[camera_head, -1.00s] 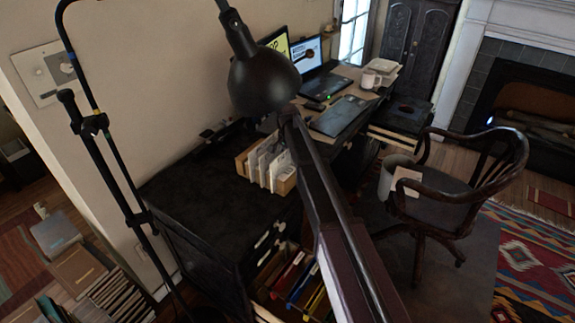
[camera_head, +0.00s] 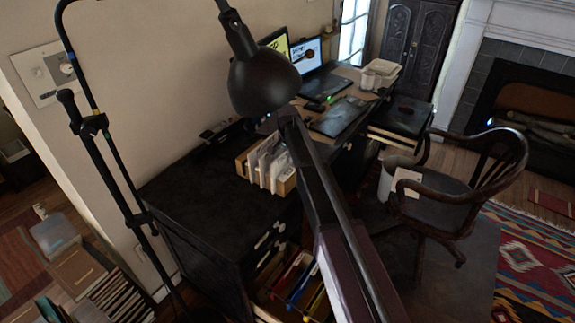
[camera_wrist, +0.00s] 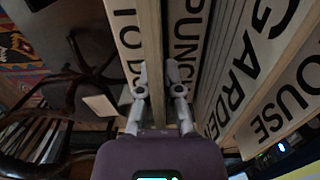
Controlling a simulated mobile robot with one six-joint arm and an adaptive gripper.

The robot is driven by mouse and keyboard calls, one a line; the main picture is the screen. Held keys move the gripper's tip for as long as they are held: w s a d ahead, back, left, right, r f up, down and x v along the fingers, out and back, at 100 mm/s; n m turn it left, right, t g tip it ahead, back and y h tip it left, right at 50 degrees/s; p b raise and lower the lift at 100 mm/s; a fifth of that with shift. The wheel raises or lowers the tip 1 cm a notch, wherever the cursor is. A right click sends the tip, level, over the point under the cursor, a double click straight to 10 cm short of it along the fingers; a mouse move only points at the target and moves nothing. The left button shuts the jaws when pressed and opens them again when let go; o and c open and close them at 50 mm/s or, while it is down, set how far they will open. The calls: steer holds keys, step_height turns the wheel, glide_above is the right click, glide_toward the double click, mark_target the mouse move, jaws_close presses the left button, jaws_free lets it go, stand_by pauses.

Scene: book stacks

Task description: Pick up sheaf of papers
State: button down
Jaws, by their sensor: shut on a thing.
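In the wrist view, tall pale panels bear large lettering, including GARDEN (camera_wrist: 240,75) and HOUSE (camera_wrist: 283,98). How deep the fingers reach is hard to tell. In the head view my gripper is hidden behind my arm and the lamp.
A black lamp (camera_head: 263,83) hangs in front of the desk. A laptop (camera_head: 326,70) and a dark flat object (camera_head: 340,116) lie behind. A wooden chair (camera_head: 440,190) stands to the right.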

steer(key=shift+r, duration=0.15)
step_height(320, 180, up, 10)
steer(key=p, duration=1)
steer(key=shift+r, duration=0.1)
stand_by(1.0)
